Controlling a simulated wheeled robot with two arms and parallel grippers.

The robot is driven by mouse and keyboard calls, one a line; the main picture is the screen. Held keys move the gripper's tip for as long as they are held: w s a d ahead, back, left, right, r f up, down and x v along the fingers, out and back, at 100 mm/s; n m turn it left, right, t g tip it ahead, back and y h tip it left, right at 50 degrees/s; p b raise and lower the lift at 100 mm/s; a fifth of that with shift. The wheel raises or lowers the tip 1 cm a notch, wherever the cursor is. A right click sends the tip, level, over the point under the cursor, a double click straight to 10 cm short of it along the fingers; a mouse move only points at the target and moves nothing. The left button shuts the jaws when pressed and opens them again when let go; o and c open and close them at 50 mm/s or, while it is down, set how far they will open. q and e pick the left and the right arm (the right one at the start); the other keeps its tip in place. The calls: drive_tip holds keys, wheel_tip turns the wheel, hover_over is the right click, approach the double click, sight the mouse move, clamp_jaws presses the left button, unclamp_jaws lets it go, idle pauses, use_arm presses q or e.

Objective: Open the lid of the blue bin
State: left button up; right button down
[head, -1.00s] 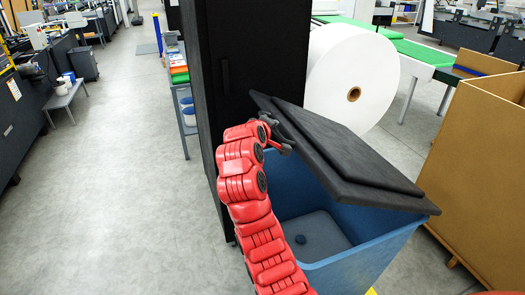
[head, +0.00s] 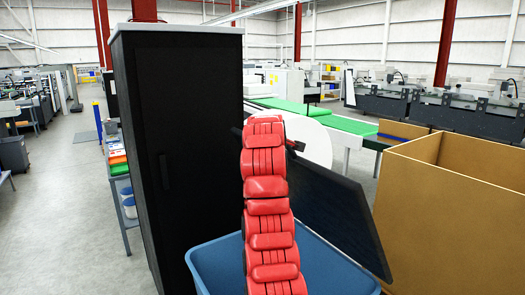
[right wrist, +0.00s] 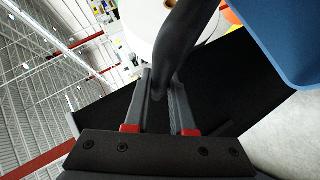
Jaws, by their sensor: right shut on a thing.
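The blue bin (head: 212,265) stands at the bottom middle of the head view, with its upper part and rim showing. Its black lid (head: 345,215) is raised steeply, tilted up along the bin's right side. My right arm rises in front of the bin and hides part of it and of the lid. My right gripper (right wrist: 160,82) is shut on a dark curved part of the lid (right wrist: 184,40) in the right wrist view. In the head view the gripper is mostly hidden behind the arm. The bin also shows in the right wrist view (right wrist: 285,35). My left gripper is not in view.
A tall black cabinet (head: 185,140) stands close on the left of the bin. A large cardboard box (head: 455,220) stands close on the right. A white roll (head: 318,145) is behind the lid. Open floor (head: 60,225) lies at far left.

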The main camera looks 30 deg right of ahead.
drive_tip(key=shift+d+r, duration=0.25)
drive_tip(key=shift+d, duration=0.25)
drive_tip(key=c, duration=0.8)
unclamp_jaws()
drive_tip(key=shift+d+f, duration=0.1)
drive_tip(key=shift+o, duration=0.2)
drive_tip(key=shift+a, duration=0.2)
